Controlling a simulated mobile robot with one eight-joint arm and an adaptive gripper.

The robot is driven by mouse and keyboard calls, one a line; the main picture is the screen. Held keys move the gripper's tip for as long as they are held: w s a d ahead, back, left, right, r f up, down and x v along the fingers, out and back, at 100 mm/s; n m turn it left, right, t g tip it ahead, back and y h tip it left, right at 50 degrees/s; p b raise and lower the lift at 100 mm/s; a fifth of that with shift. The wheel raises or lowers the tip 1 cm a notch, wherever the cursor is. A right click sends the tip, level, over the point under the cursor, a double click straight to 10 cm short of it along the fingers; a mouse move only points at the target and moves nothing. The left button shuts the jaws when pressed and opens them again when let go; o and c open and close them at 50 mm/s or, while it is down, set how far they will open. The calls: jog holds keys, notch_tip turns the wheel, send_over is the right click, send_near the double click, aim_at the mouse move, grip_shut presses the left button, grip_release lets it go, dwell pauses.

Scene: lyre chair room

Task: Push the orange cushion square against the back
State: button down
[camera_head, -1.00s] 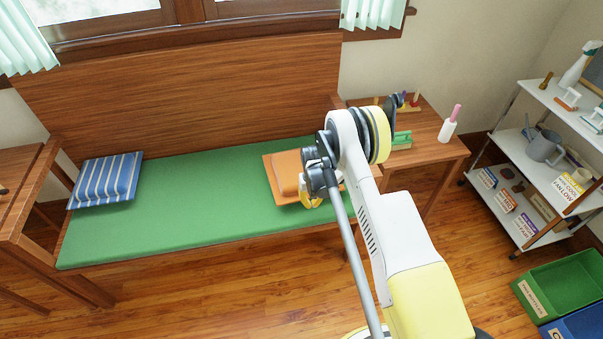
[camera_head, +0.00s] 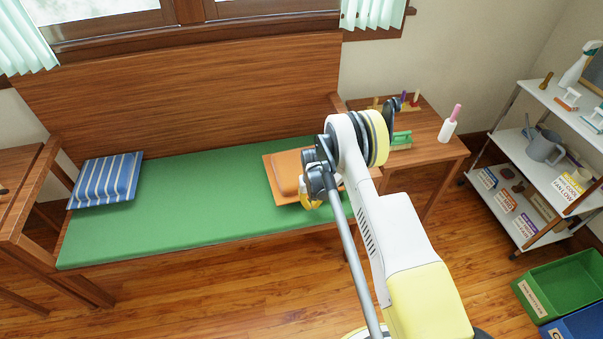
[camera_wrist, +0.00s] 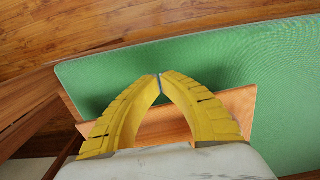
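The orange cushion (camera_head: 284,173) lies on the green seat pad (camera_head: 200,195) near the right end of the wooden bench. A strip of green shows between its back edge and the wooden backrest (camera_head: 200,90). My arm hides its right part. My gripper (camera_head: 308,203) is at the cushion's front right part in the head view; whether it touches is unclear. In the wrist view my gripper (camera_wrist: 160,78) has its yellow fingertips together with nothing seen between them. The orange cushion (camera_wrist: 238,106) shows behind and between the fingers.
A blue striped cushion (camera_head: 106,179) lies at the bench's left end. A small wooden table (camera_head: 425,140) with several objects and a white bottle (camera_head: 448,127) stands right of the bench. A white shelf unit (camera_head: 530,155) and a green crate (camera_head: 562,282) are farther right. The middle of the seat is clear.

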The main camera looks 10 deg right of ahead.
jog(key=shift+f, duration=0.85)
jog(key=shift+w, duration=0.1)
dwell(0.6)
